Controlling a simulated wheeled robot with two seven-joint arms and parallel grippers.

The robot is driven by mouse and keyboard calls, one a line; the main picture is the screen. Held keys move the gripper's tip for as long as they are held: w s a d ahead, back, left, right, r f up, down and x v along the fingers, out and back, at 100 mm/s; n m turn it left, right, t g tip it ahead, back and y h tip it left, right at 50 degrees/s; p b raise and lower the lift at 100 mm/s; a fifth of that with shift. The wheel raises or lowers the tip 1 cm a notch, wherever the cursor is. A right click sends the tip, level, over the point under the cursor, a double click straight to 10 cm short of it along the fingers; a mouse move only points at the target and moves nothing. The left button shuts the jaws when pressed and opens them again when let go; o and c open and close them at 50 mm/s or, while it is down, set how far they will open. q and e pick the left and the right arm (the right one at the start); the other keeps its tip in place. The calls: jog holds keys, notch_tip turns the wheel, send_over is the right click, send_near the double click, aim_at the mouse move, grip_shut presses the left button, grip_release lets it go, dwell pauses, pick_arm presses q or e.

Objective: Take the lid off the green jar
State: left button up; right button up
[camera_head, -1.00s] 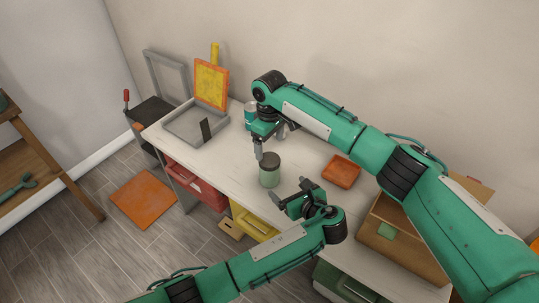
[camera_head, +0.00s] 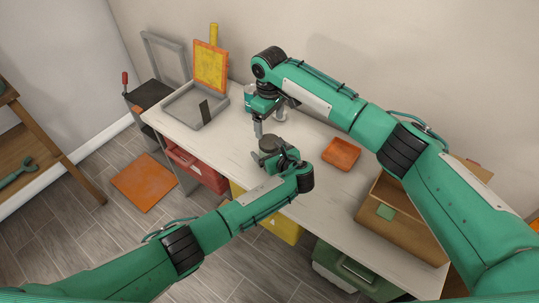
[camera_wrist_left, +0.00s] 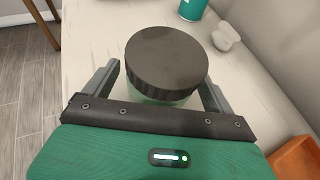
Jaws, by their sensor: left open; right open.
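The green jar stands on the white table; its dark ridged lid (camera_head: 268,143) is on it. The wrist view shows the lid (camera_wrist_left: 166,55) from above and a strip of the green jar (camera_wrist_left: 158,101) below it. My left gripper (camera_head: 270,158) is open, its fingers on either side of the jar, with gaps beside the lid in the wrist view (camera_wrist_left: 158,80). In the head view it hides most of the jar body. My right gripper (camera_head: 268,122) is open, pointing down just behind and above the lid.
An orange tray (camera_head: 341,153) lies right of the jar, and an open wooden box (camera_head: 405,235) stands at the table's right. A grey open case (camera_head: 185,110) is at the left end. A teal can (camera_wrist_left: 193,8) and a small white object (camera_wrist_left: 226,37) stand behind the jar.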

aim_at(269, 141)
pick_arm(q)
jog(key=shift+w+a+f, duration=0.1)
jog(key=shift+w+f, duration=0.05)
jog(key=shift+w, duration=0.1)
grip_shut()
pick_arm(e)
jog(key=m, duration=0.8)
jog(key=shift+m, duration=0.4)
jog(key=shift+f, duration=4)
